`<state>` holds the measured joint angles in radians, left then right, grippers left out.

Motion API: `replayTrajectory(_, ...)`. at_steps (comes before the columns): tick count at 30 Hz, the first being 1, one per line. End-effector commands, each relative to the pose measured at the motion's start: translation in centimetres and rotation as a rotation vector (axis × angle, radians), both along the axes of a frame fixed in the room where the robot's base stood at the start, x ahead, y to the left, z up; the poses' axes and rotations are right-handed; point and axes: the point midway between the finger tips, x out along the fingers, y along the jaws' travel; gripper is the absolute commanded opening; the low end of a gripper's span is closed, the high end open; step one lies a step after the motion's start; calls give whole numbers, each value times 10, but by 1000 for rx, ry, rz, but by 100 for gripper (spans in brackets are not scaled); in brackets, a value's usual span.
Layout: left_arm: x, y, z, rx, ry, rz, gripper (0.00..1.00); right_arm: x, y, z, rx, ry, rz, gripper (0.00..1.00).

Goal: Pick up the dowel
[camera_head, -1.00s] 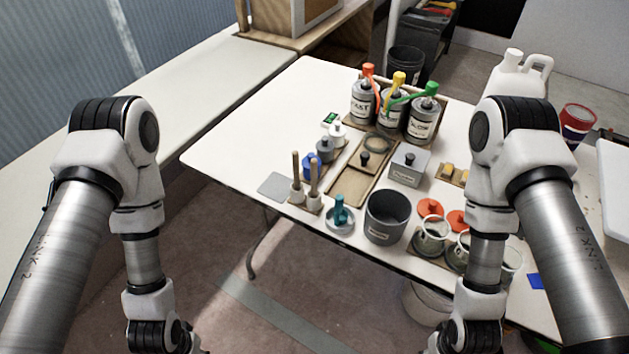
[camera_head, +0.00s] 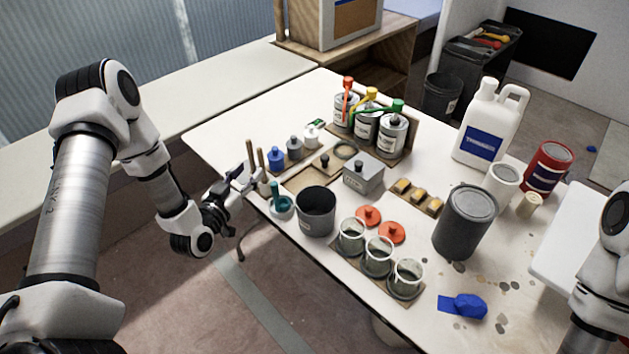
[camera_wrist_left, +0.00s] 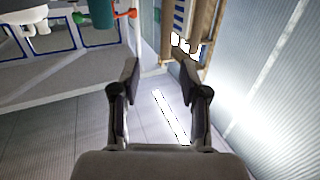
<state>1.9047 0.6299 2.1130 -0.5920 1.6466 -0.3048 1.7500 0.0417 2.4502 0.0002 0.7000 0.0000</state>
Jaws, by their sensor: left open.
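Two slim wooden dowels stand upright near the table's left edge in the head view: a left dowel (camera_head: 250,158) and a right dowel (camera_head: 261,160). White holders at their feet are partly hidden. My left gripper (camera_head: 242,177) is open and empty, at the table's edge just left of the dowels. Whether it touches the left dowel cannot be told. In the left wrist view the two fingers (camera_wrist_left: 160,78) stand wide apart with nothing between them. No dowel can be made out for sure there. My right gripper is out of view.
A teal-handled tool in a dish (camera_head: 281,205) and a dark pot (camera_head: 316,212) stand close right of the dowels. Blue, grey and white small jars (camera_head: 294,148) stand behind. Several glass jars (camera_head: 378,256) line the front edge. Open floor lies left of the table.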

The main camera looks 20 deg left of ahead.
Motion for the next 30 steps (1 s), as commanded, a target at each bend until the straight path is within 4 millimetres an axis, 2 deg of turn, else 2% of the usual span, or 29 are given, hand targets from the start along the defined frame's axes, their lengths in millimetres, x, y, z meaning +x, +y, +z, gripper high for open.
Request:
replayTrajectory(3, 9, 7, 10, 10, -44, 8, 45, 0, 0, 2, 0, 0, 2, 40)
replayTrajectory(10, 40, 5, 9, 11, -42, 5, 45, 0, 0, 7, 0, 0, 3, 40)
replayTrajectory(15, 71, 4, 7, 9, -40, 5, 45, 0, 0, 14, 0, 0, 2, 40)
replayTrajectory(18, 79, 5, 5, 7, -38, 8, 45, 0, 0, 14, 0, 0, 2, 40)
replayTrajectory(23, 79, 5, 5, 5, -37, 10, 45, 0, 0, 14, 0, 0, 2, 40)
replayTrajectory(25, 79, 5, 5, 6, -37, 10, 27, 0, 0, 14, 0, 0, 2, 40)
replayTrajectory(27, 79, 5, 5, 6, -37, 9, 2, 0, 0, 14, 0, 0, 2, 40)
replayTrajectory(30, 79, 5, 5, 6, -37, 9, 0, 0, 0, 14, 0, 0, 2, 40)
